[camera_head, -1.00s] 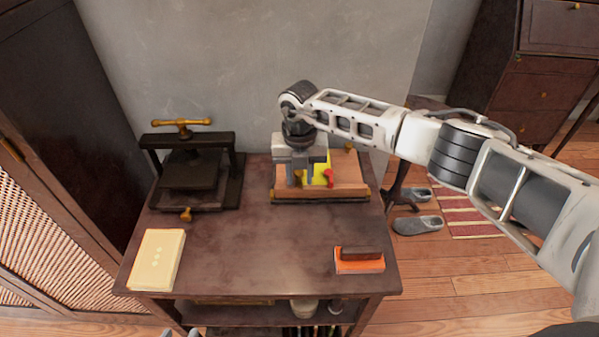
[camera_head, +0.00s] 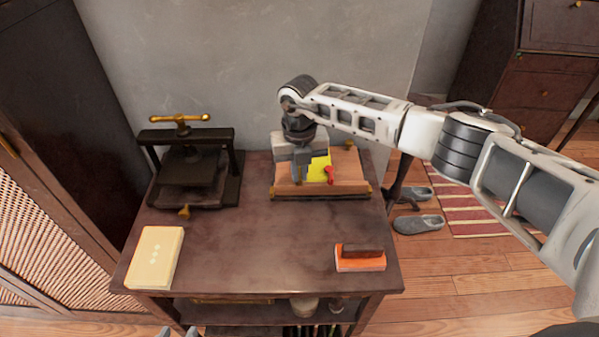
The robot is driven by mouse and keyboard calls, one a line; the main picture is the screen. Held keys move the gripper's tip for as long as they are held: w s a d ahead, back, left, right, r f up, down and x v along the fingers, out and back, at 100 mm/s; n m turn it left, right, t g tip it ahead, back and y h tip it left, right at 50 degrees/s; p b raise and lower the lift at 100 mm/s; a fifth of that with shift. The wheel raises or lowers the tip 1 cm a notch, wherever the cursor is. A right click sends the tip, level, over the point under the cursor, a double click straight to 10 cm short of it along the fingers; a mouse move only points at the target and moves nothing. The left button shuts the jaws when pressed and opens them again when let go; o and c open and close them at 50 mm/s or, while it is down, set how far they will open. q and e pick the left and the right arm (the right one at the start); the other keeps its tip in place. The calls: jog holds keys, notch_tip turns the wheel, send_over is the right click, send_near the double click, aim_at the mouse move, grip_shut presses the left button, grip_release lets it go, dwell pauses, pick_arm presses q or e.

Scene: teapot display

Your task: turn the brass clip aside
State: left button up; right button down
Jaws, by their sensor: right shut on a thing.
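A wooden board (camera_head: 345,165) lies at the back right of the table, with a yellow sheet (camera_head: 319,168) and a small red piece (camera_head: 329,174) on it. My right gripper (camera_head: 299,178) points down over the board's left part, left of the red piece. It is shut on what looks like the brass clip, which its fingers almost wholly hide. Other brass fittings show at the board's corners, one at the front right (camera_head: 367,189). Two grey tips of my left gripper (camera_head: 178,332) show apart at the bottom edge, empty.
A black press (camera_head: 187,170) with a brass handle stands at the back left. A cream book (camera_head: 156,257) lies at the front left. An orange block with a dark top (camera_head: 360,259) lies at the front right. The table's middle (camera_head: 250,240) is clear.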

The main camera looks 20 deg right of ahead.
jog(key=shift+f+n+b, duration=0.1)
jog(key=shift+n+b, duration=0.45)
jog(key=shift+n, duration=0.35)
jog(key=shift+n+b, duration=0.3)
jog(key=shift+n, duration=0.2)
jog(key=n+b, duration=0.2)
jog(key=n, duration=0.1)
jog(key=shift+n, duration=0.3)
jog(key=n+b, duration=0.2)
jog(key=n, duration=0.1)
jog(key=shift+n, duration=0.3)
jog(key=n+b, duration=0.2)
jog(key=n, duration=0.1)
pick_arm(q)
jog(key=shift+w+d+f+n+t+h+b, duration=0.15)
jog(key=shift+d+f+b, duration=0.1)
jog(key=shift+f, duration=0.35)
jog(key=shift+d+f+n+t+h+b, duration=0.1)
jog(key=shift+d+f+t+b, duration=0.1)
jog(key=shift+f, duration=0.35)
jog(key=shift+w+d+f+n+t+h+b, duration=0.15)
jog(key=shift+d+f+b, duration=0.1)
jog(key=shift+f, duration=0.35)
pick_arm(e)
jog(key=shift+r+n, duration=0.2)
jog(key=shift+n, duration=1.2)
pick_arm(q)
jog(key=shift+r, duration=0.15)
